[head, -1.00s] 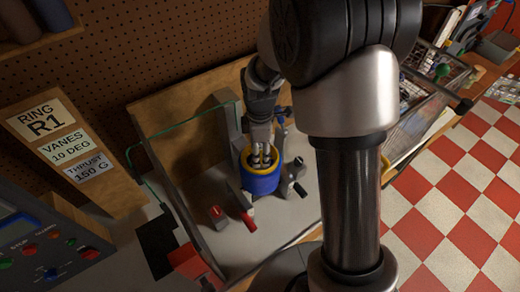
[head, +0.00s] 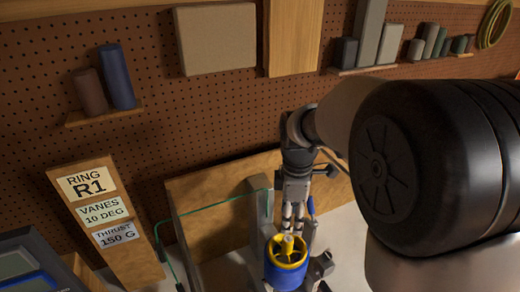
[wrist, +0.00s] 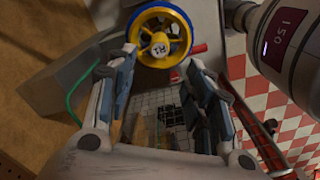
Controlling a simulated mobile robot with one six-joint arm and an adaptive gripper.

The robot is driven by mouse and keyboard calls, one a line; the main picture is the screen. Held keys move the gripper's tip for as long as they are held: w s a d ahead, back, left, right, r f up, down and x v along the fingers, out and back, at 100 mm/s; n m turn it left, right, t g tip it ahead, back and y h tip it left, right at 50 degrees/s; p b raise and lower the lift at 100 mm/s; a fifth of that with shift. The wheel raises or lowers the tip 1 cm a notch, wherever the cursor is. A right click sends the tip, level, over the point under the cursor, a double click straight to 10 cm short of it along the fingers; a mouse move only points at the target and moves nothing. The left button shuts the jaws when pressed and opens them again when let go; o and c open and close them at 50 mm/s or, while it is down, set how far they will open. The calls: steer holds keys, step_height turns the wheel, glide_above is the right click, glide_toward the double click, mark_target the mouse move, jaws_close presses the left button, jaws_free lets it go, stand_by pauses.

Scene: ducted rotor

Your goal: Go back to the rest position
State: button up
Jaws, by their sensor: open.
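My gripper (head: 292,218) is just above the ducted rotor (head: 287,262), a blue ring with a yellow rim and yellow hub. In the wrist view the rotor (wrist: 160,37) shows at the top, beyond my fingertips. My gripper (wrist: 157,80) is open there, with a wide empty gap between its two fingers. The rotor sits on a light grey stand with clamps, and nothing joins it to the fingers in the wrist view. My large black arm joint hides the right part of the head view.
A wooden sign board (head: 103,215) with printed labels leans at the left. A green wire (head: 205,208) crosses in front of a wooden back panel (head: 215,190). A pegboard wall (head: 200,110) with shelves rises behind. A red and white checkered floor (wrist: 290,115) shows at right.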

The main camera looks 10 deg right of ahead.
steer(key=shift+s, duration=0.1)
steer(key=s+f+m+t+b, duration=0.2)
steer(key=s+f+m+b, duration=0.2)
steer(key=s+m+b, duration=0.3)
steer(key=s+f+m+t+b, duration=0.2)
steer(key=s+f+m+b, duration=0.2)
steer(key=s+m+b, duration=0.4)
steer(key=s+b, duration=0.2)
steer(key=s, duration=0.4)
steer(key=shift+s+m+t, duration=0.15)
steer(key=shift+m+t, duration=0.15)
